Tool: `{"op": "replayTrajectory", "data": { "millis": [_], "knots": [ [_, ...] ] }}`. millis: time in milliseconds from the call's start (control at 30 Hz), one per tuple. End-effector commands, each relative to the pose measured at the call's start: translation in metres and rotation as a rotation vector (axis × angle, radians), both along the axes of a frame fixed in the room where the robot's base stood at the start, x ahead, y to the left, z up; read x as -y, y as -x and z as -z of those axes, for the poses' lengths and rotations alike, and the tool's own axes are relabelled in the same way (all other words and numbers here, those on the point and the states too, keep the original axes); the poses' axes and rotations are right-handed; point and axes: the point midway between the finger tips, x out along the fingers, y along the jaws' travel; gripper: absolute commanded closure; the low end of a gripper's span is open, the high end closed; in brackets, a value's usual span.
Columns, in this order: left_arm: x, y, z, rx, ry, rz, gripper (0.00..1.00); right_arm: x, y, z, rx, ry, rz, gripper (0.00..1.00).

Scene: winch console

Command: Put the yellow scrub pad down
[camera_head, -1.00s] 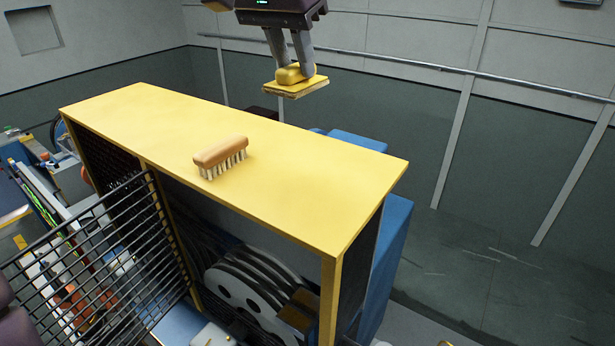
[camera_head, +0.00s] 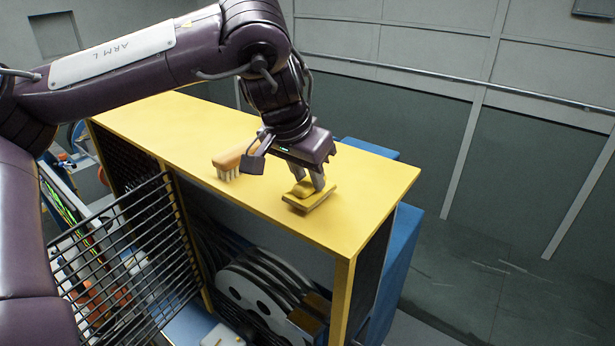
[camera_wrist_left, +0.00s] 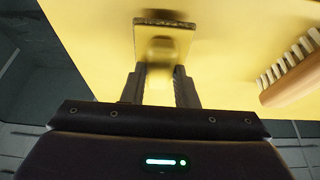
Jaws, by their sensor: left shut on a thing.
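The yellow scrub pad (camera_head: 309,199) has a flat base and a rounded grip on top. My left gripper (camera_head: 308,180) is shut on that grip, with the pad at or just above the yellow top (camera_head: 370,180) of the console. I cannot tell whether the pad touches the surface. In the left wrist view the pad (camera_wrist_left: 163,38) lies between the fingertips (camera_wrist_left: 160,78), its flat base extending past them. My right gripper is not in view.
A wooden brush (camera_head: 230,158) with pale bristles rests on the yellow top, left of the pad and partly hidden by my gripper. It also shows in the left wrist view (camera_wrist_left: 295,75). The top is clear right of the pad. Black bars (camera_head: 120,240) stand in front.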

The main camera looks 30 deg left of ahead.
Motion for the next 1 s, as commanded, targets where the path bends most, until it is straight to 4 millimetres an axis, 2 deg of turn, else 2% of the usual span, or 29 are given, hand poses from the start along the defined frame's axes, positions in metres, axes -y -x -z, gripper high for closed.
{"op": "replayTrajectory", "data": {
  "millis": [100,200,500,533,667,1000],
  "knots": [
    [0.0,0.0,0.01,-0.001,0.002,-0.001,0.99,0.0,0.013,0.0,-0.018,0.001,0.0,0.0],
    [0.0,0.0,0.011,0.001,0.002,-0.001,0.99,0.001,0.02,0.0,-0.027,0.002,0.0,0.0],
    [0.0,0.0,0.015,0.001,0.001,-0.001,0.99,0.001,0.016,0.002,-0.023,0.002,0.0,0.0],
    [0.0,0.0,0.013,0.001,0.001,-0.001,0.7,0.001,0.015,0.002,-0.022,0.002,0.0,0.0],
    [0.0,0.0,0.013,0.001,0.001,-0.001,0.53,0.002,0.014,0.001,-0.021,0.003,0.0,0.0],
    [0.0,0.0,0.01,0.001,0.001,-0.001,0.52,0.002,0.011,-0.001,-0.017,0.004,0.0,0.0]
  ]
}}
